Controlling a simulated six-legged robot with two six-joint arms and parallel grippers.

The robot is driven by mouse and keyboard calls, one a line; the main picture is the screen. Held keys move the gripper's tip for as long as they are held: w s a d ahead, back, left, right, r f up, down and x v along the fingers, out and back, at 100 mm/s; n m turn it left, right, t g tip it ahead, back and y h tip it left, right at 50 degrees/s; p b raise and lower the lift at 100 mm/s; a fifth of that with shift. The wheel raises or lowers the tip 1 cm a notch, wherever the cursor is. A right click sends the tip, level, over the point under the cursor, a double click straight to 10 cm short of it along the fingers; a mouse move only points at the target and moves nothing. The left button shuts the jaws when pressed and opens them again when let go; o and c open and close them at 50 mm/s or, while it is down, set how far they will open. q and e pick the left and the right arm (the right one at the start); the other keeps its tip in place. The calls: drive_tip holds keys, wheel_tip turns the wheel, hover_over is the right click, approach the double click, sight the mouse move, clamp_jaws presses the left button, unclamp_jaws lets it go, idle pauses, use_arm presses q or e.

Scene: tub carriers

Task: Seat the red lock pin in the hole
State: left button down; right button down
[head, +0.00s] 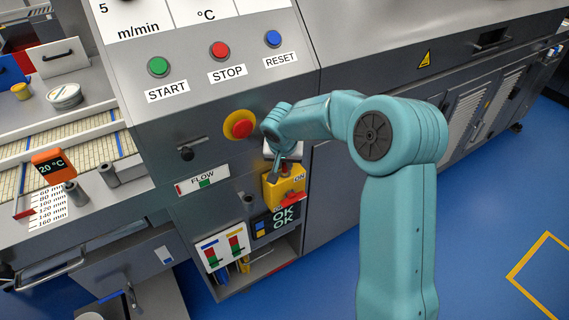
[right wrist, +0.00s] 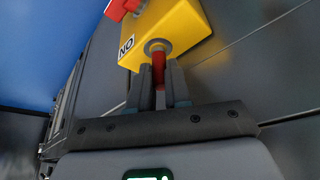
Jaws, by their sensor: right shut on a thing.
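The red lock pin (right wrist: 158,68) stands upright between the two fingers of my right gripper (right wrist: 158,76) in the right wrist view. The gripper is shut on it. The pin's far end is at the grey-ringed hole (right wrist: 155,46) in the yellow switch box (right wrist: 178,28); how deep it sits I cannot tell. In the head view my right gripper (head: 276,165) is at the top left of the yellow box (head: 272,194), and the pin and hole are hidden there. My left gripper is not in view.
A red handle (head: 291,199) is on the box, beside an ON label. A red stop button (head: 242,128) on a yellow ring is just above left. An OK display (head: 283,217) sits below. A black knob (head: 186,153) sticks out at left. Blue floor is open at right.

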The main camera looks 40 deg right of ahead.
drive_tip(key=shift+f, duration=0.4)
drive_tip(key=shift+f, duration=0.15)
drive_tip(key=c, duration=1.1)
unclamp_jaws()
drive_tip(key=shift+r, duration=0.2)
drive_tip(key=v, duration=1.2)
